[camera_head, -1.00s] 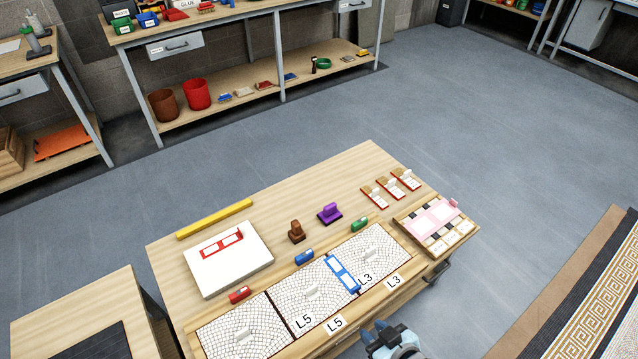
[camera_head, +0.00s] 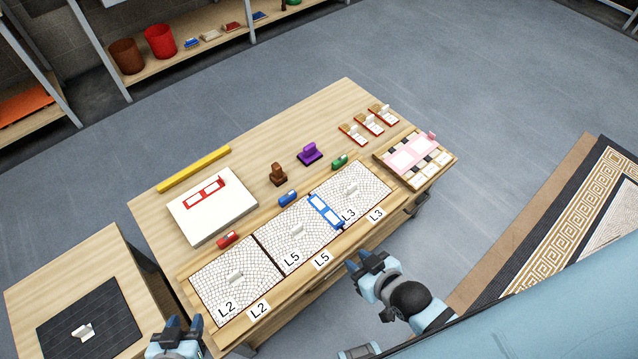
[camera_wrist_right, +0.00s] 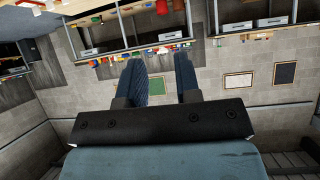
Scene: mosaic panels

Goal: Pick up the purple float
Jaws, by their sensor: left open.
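The purple float (camera_head: 309,154) stands on the wooden table, behind the mosaic panels and between the brown float (camera_head: 278,174) and the green block (camera_head: 340,162). Its handle faces up and nothing touches it. My right gripper (camera_head: 364,261) is off the table's front edge, well short of the float. In the right wrist view its two fingers (camera_wrist_right: 161,72) are apart with nothing between them. My left gripper (camera_head: 185,324) is at the bottom left, near the table's front left corner, open and far from the float. The float does not show in the right wrist view.
White mosaic panels (camera_head: 232,280) lie along the table's front, with a blue frame (camera_head: 325,211) across them. A white slab (camera_head: 214,221), yellow bar (camera_head: 194,169), red-edged cards (camera_head: 369,125) and pink panel tray (camera_head: 439,172) are around. Bare wood lies behind the float.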

